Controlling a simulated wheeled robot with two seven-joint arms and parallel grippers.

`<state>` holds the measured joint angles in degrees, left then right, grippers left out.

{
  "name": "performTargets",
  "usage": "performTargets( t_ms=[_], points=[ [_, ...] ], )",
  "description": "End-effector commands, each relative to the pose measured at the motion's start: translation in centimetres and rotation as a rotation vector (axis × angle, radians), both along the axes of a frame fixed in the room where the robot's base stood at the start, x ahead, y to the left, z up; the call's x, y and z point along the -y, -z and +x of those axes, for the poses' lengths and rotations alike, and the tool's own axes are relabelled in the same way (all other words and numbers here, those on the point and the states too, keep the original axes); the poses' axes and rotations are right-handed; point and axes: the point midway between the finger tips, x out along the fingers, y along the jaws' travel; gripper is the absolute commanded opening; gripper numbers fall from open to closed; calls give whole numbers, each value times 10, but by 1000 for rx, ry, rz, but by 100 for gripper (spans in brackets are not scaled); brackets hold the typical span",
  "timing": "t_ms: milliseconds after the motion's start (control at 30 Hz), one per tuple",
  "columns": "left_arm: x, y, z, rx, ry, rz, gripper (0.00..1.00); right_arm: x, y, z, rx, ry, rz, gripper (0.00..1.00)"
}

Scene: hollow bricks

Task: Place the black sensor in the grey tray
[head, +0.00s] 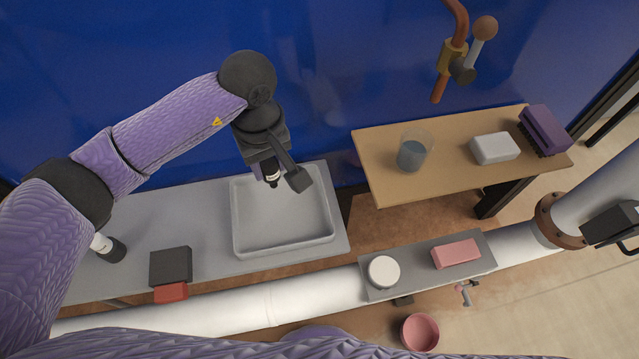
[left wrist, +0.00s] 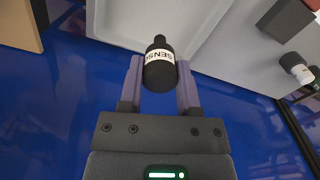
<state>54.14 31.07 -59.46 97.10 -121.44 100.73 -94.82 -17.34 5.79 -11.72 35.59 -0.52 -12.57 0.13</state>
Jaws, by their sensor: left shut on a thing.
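The black sensor (head: 272,173) is a small dark bottle shape with a white band; its lettering, "SENSO", shows in the left wrist view (left wrist: 159,66). My left gripper (head: 275,181) is shut on it, with one purple finger on each side in the left wrist view (left wrist: 158,80). The grey tray (head: 285,249) is shallow with a raised rim and lies on the grey bench. The gripper and the sensor are over the tray's back part in the head view. The height of the sensor above the tray floor is hard to tell. The tray looks empty. My right gripper is not in view.
A dark box (head: 170,265) with a red part and another black-and-white bottle (head: 108,246) stand left of the tray. A wooden shelf (head: 385,150) at right holds a glass (head: 413,150), a white block (head: 494,148) and a purple brush (head: 545,130). A white pipe (head: 310,293) runs in front.

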Motion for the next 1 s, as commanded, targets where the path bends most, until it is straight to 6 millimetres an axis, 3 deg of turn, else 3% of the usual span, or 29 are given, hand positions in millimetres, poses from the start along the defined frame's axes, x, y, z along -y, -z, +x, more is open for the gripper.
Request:
performTargets(
  t_ms=[200, 500, 867, 900, 1000],
  points=[
    [0, 49, -1, -7, -4, -1, 0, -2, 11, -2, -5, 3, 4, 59],
    [0, 99, -1, -5, -4, -1, 0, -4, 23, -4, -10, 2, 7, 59],
    [0, 105, 0, -1, -2, 1, 0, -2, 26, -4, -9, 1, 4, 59],
    [0, 104, 0, -1, -2, 1, 51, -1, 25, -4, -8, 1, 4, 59],
    [0, 103, 0, -1, -2, 1, 72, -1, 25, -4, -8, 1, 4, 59]
  ],
)
